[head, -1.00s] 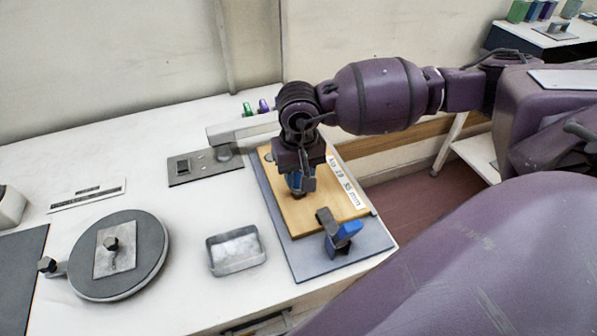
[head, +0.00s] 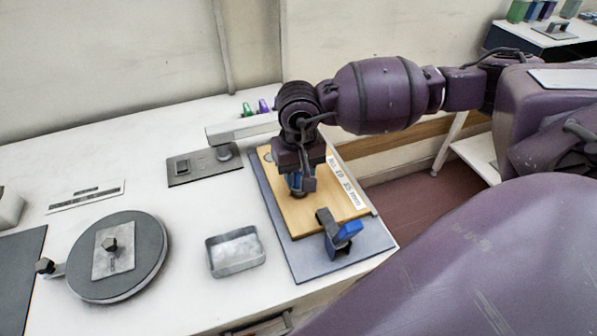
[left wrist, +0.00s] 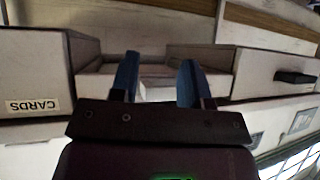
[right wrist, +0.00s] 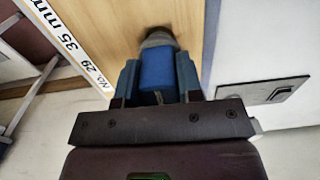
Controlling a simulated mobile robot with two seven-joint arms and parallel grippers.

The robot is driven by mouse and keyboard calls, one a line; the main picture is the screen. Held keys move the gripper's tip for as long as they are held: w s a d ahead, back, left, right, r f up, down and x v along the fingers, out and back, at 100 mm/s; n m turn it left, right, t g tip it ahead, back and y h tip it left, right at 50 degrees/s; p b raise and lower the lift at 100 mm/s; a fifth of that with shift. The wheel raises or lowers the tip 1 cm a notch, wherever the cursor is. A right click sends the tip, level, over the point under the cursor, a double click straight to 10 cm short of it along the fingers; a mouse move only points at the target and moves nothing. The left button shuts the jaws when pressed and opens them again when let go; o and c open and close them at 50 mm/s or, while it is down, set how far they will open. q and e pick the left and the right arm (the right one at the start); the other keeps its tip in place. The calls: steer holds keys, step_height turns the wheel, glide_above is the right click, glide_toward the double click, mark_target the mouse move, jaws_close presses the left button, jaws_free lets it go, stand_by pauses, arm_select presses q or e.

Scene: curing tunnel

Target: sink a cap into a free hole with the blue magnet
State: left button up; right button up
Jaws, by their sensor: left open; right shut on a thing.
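My right gripper (head: 299,182) points down over the wooden board (head: 345,206) and is shut on the blue magnet. In the right wrist view the magnet (right wrist: 158,70) is a blue block between the fingertips. A dark, rounded piece (right wrist: 158,38) shows at its far end, close to the board. I cannot tell whether this is a cap or the magnet's foot, or whether it touches the board. The board's holes are mostly hidden by my arm. My left gripper (left wrist: 157,80) is open and empty in front of drawers, outside the head view.
A clamp with a blue part (head: 345,232) grips the board's near edge. A grey metal tray (head: 236,267), a round turntable (head: 150,255) and a dark plate (head: 190,178) lie to the left. Drawers (left wrist: 25,75) face my left gripper. White table between them is clear.

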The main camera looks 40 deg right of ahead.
steer(key=shift+f+b, duration=0.6)
steer(key=shift+f, duration=0.25)
stand_by(1.4)
steer(key=shift+f, duration=0.1)
stand_by(1.2)
steer(key=shift+s+d, duration=0.1)
steer(key=shift+d, duration=0.1)
stand_by(0.7)
steer(key=shift+r+p, duration=1.15)
steer(key=shift+r, duration=2.4)
